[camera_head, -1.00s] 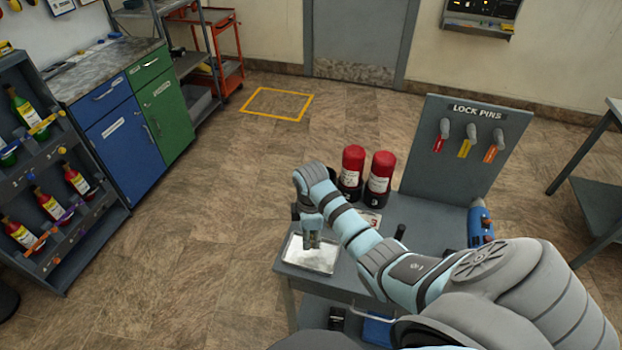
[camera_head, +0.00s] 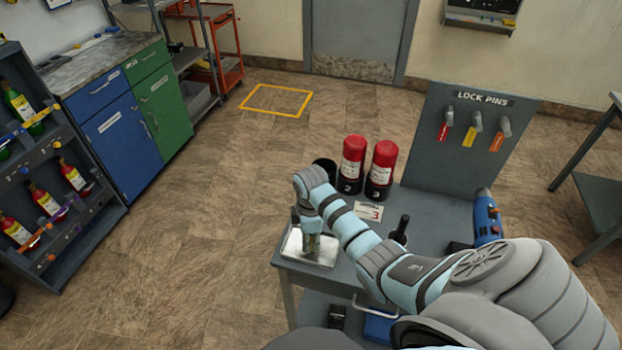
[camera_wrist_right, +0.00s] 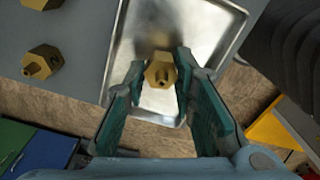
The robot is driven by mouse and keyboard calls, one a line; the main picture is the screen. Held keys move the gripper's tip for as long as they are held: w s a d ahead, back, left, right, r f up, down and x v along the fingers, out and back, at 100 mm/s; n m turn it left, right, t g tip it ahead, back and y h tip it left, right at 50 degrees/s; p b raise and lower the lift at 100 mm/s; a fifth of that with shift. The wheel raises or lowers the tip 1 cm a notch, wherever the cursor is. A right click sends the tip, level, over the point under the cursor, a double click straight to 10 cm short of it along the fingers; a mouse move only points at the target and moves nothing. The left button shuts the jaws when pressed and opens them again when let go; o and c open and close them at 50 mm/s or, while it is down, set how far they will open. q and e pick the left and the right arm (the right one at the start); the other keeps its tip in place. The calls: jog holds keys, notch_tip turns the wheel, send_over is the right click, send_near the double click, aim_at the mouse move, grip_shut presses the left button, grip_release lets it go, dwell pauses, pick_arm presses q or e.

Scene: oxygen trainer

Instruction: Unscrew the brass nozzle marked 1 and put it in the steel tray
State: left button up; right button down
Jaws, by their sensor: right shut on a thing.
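My right gripper (camera_head: 312,250) points down over the steel tray (camera_head: 288,249) on the grey cart. In the right wrist view its two green-padded fingers (camera_wrist_right: 160,75) are shut on a brass nozzle (camera_wrist_right: 160,72) with a hex body. No number is readable on this nozzle. The shiny tray (camera_wrist_right: 215,40) lies beneath it; whether the nozzle touches the tray floor cannot be told. A brass nozzle marked 2 (camera_wrist_right: 42,62) and another brass nozzle (camera_wrist_right: 42,3) are on a grey surface left of the tray. My left gripper is out of view.
Two red-topped cylinders (camera_head: 352,165) (camera_head: 381,170) stand behind my arm. A lock pins board (camera_head: 465,145) rises at the cart's back right. A blue tool (camera_head: 487,215) and a card marked 3 (camera_head: 368,211) are also there. Open floor (camera_head: 210,240) lies left of the cart.

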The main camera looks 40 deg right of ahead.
jog(key=shift+f, duration=0.3)
jog(key=c, duration=1.2)
grip_release()
jog(key=shift+c, duration=0.2)
notch_tip(320, 180, up, 8)
jog(key=shift+f, duration=0.15)
jog(key=shift+s+f, duration=0.1)
jog(key=shift+f, duration=0.05)
